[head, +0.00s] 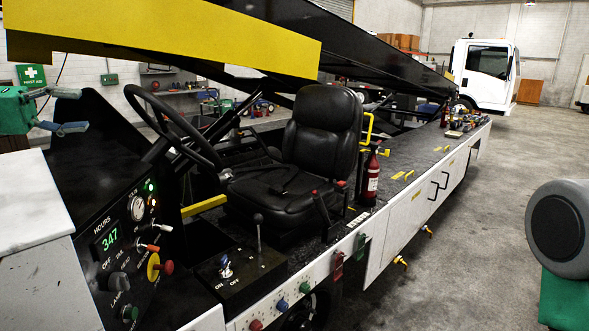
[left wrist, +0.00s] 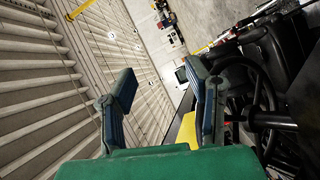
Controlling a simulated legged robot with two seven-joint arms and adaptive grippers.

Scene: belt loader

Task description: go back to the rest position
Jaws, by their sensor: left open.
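My left gripper (head: 66,110) is at the left edge of the head view, beside the black dash of the belt loader. Its green body and blue-grey fingers show. In the left wrist view the left gripper (left wrist: 160,86) has its two fingers apart with nothing between them. My right gripper does not show; only a grey and green part of my own body is at the right edge of the head view. The belt loader's control panel (head: 125,245), steering wheel (head: 170,125) and black seat (head: 315,145) are in front of me.
The yellow-edged conveyor boom (head: 170,35) slopes above the seat. A red extinguisher (head: 372,180) stands on the loader's deck. A white truck (head: 487,75) is at the back. Grey floor (head: 480,230) is clear to the right. The steering wheel also shows in the left wrist view (left wrist: 262,85).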

